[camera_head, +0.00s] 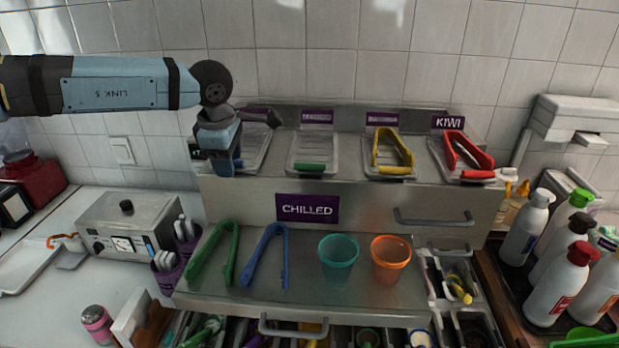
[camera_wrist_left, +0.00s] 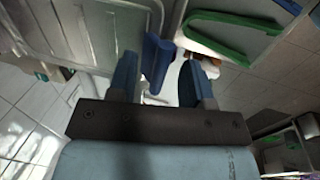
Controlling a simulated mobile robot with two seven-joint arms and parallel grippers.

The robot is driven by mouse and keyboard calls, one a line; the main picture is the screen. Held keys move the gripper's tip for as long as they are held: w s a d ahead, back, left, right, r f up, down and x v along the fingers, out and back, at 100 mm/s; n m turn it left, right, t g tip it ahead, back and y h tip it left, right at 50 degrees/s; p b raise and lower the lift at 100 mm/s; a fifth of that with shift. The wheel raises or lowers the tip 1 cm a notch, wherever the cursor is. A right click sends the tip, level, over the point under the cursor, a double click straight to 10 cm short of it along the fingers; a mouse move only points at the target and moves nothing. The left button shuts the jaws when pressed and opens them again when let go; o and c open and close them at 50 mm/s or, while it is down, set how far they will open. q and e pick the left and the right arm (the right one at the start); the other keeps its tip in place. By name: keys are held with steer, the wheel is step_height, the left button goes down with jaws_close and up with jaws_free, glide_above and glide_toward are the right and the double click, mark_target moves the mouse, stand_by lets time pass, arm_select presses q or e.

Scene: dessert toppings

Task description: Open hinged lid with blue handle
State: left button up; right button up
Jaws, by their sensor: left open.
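The clear lid with the blue handle is the leftmost in the row on the steel chilled unit; its pane (camera_head: 257,150) shows beside my left gripper, which hides its front edge in the head view. In the left wrist view, the blue handle (camera_wrist_left: 157,62) lies between the two blue fingers of my left gripper (camera_wrist_left: 160,85), with gaps on both sides. My left gripper (camera_head: 226,163) is open, pointing down at the lid's front left. The lid looks closed. My right gripper is not in view.
Lids with green (camera_head: 309,167), yellow (camera_head: 397,170) and red (camera_head: 478,174) handles stand to the right. Green tongs (camera_head: 213,255), blue tongs (camera_head: 268,255), a teal cup (camera_head: 338,258) and an orange cup (camera_head: 390,260) are on the lower steel shelf.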

arm_select(q)
step_height(320, 180, up, 12)
steer(key=s+b, duration=0.2)
steer(key=s+d+f+g+h, duration=0.1)
steer(key=s+d+f+h, duration=0.2)
steer(key=d, duration=0.4)
steer(key=s+d+f+g+h, duration=0.2)
steer(key=s+d+f+h, duration=0.1)
steer(key=s+d+f, duration=0.2)
steer(key=shift+d+f+m+h, duration=0.15)
steer(key=shift+d+m+h, duration=0.15)
steer(key=shift+d, duration=0.8)
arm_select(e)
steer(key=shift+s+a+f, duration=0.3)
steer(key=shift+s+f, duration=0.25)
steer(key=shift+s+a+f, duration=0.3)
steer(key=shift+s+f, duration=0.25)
